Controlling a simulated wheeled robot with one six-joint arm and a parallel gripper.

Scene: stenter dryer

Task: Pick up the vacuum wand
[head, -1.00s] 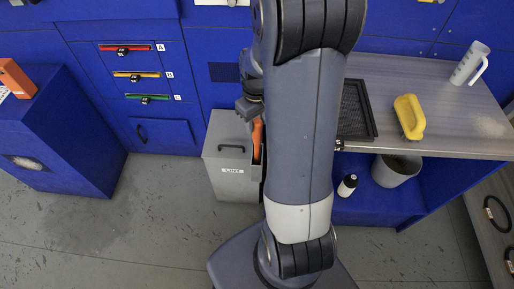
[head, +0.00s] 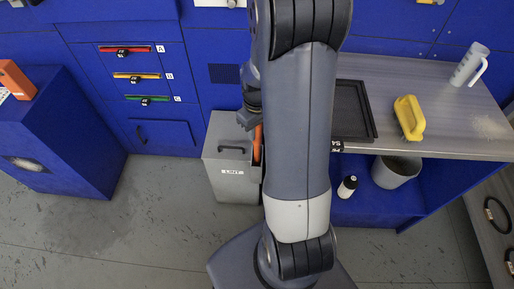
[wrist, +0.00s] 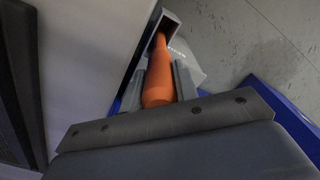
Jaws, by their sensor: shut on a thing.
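The orange vacuum wand (wrist: 159,78) stands in the wrist view with its far end inside a grey square holder (wrist: 170,24). My gripper (wrist: 160,88) has one finger on each side of the wand and is shut on it. In the head view only a narrow strip of the wand (head: 258,143) shows beside the grey lint bin (head: 222,184). My gripper (head: 250,117) is just above that strip, and my arm hides most of the fingers and the rest of the wand there.
A grey bucket (head: 396,171) and a small bottle (head: 347,187) are below. A blue cabinet (head: 60,140) stands left; floor between is clear.

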